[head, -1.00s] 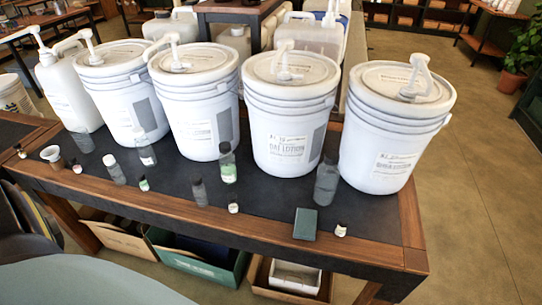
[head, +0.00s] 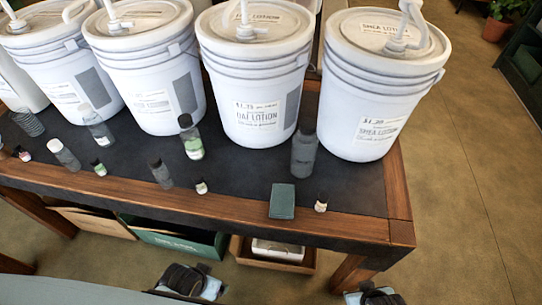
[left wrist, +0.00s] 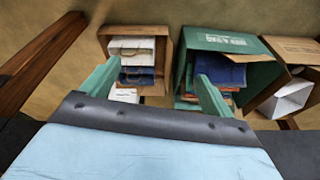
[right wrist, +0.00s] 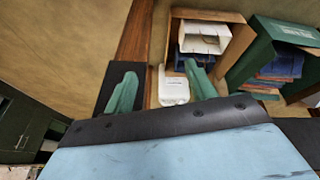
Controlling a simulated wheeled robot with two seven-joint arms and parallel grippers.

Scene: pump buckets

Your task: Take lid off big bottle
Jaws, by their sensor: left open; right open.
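The biggest of the small bottles on the table, a grey translucent bottle (head: 304,158) with a dark lid (head: 307,128), stands upright near the right-hand buckets in the head view. Its lid is on. My left gripper (left wrist: 159,70) is open and empty in the left wrist view, with its green fingers wide apart. My right gripper (right wrist: 160,69) is open and empty in the right wrist view. Neither wrist view shows the bottle.
Large white pump buckets (head: 260,85) line the back of the dark table (head: 240,190). A green box (head: 282,201), a tiny bottle (head: 321,202) and a green-labelled bottle (head: 191,140) stand near the big bottle. Boxes (left wrist: 225,45) sit under the table.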

